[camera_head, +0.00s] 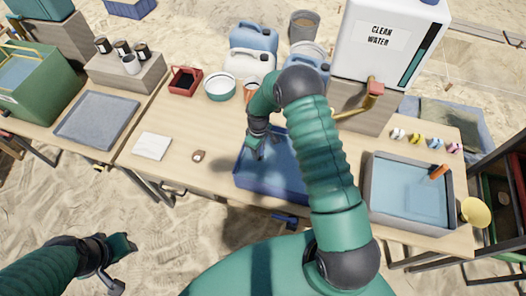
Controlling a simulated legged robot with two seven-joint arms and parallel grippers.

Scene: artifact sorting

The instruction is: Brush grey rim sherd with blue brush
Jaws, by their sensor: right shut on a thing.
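My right gripper (258,151) is over the left part of the blue tray (240,178), pointing down. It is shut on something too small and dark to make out. My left gripper (118,264) is low at the left, in front of the table and over the sand, open and empty. A small brown and pale piece (198,156) lies on the table left of the blue tray; I cannot tell whether it is a sherd. I cannot clearly pick out the grey rim sherd or the blue brush. My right arm hides part of the blue tray.
A white cloth (152,146) lies at the left of the table (180,125). A grey basin of water (372,205) with an orange-ended tool (439,171) stands at the right. A red box (185,81), a bowl (220,87) and a water tank (380,45) stand behind.

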